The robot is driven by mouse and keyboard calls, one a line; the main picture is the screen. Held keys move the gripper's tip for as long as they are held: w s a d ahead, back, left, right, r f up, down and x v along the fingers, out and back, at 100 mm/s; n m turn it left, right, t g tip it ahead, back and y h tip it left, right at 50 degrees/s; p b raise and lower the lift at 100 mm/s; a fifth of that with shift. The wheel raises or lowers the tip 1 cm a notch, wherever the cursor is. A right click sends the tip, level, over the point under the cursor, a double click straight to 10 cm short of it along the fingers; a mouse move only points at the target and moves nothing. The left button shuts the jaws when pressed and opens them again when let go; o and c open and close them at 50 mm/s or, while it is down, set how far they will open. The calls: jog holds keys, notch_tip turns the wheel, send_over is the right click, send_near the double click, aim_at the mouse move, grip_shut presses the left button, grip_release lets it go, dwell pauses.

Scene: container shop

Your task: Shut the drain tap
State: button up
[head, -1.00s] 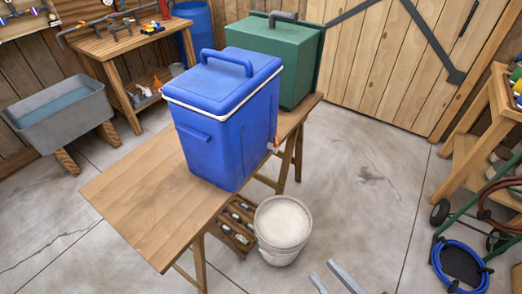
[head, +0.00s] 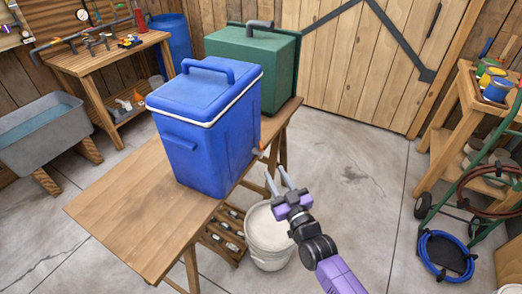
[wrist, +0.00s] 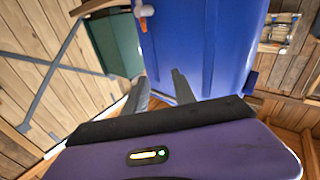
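The blue cooler (head: 205,125) stands on the wooden table, its lid on. Its drain tap (head: 260,151) sticks out low on the right-hand side and has an orange handle. In the wrist view the tap (wrist: 144,12) shows at the top edge, a white spout with an orange part, beside the cooler's blue wall (wrist: 200,45). My gripper (head: 279,180) is open and empty, a short way in front of and below the tap, not touching it. Its two fingers (wrist: 160,92) point towards the cooler in the wrist view. I cannot tell whether the tap is open.
A white bucket (head: 268,222) stands on the floor below the tap, under my gripper. A green box (head: 283,72) stands behind the cooler on the table (head: 130,215). A hose cart (head: 447,250) and a wooden stand (head: 455,125) are at right. Floor between is clear.

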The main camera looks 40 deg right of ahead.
aim_at(262, 149)
jog(key=shift+w+d+f+m+g+h+b, duration=0.35)
jog(key=shift+w+d+f+m+h+b, duration=0.7)
jog(key=shift+w, duration=1.65)
jog(key=shift+w+d+f+g+y+b, duration=0.1)
jog(key=shift+w+d+f+g+b, duration=0.45)
jog(key=shift+w+d, duration=1.65)
jog(key=shift+w+d+f+m+g+h+b, duration=0.2)
jog(key=shift+w+d+f+m+h+b, duration=0.5)
jog(key=shift+w, duration=2.45)
jog(key=shift+d+f+p, duration=0.15)
jog(key=shift+f+p, duration=0.15)
jog(key=shift+p, duration=0.05)
grip_shut()
